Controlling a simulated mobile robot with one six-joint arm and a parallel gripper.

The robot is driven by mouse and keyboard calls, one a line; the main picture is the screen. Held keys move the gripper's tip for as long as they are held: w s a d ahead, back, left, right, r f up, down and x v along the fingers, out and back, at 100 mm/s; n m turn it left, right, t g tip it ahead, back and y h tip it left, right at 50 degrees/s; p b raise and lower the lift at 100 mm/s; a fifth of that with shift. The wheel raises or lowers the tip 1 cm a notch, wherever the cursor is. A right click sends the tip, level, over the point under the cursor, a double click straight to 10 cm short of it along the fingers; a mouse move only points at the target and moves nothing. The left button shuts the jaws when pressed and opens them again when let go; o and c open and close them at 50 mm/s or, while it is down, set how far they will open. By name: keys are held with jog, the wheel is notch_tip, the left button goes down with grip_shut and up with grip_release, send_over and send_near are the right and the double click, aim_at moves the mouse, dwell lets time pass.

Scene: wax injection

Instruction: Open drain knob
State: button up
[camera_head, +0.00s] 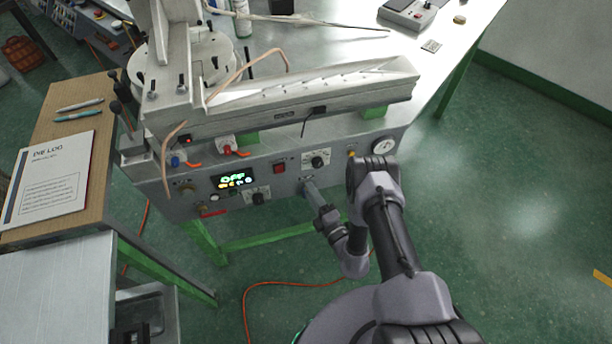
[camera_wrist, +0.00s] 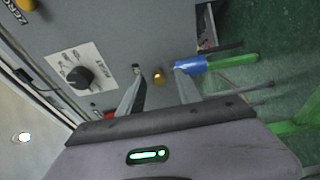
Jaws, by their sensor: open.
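The machine's front panel (camera_head: 285,185) carries several knobs and levers, and no label for a drain knob is readable. A blue cylinder (camera_wrist: 191,65) shows at the right fingertip. In the head view my gripper (camera_head: 308,185) is at the panel's lower edge, below a black selector knob, and covers the spot in front of it.
The black selector (camera_wrist: 82,77) on a white plate is left of my fingers in the wrist view. Green frame legs and an orange cable (camera_head: 290,283) are below. Floor to the right is clear.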

jog(key=shift+w+a, duration=0.25)
jog(key=shift+w, duration=0.1)
grip_shut()
jog(key=shift+r+n, duration=0.1)
jog(key=shift+n, duration=0.2)
jog(key=shift+a+r+n+g+h+p, duration=0.25)
jog(key=shift+n+h, duration=0.45)
jog(key=shift+n, duration=1.75)
jog(key=shift+d+f+n+h+p, duration=0.1)
jog(key=shift+n+h+p, duration=0.45)
jog(key=shift+n, duration=1.85)
jog(key=shift+a+r+n+g+h+p, duration=0.15)
jog(key=shift+n+h, duration=0.7)
jog(key=shift+n, duration=1.6)
jog(key=shift+d, duration=0.1)
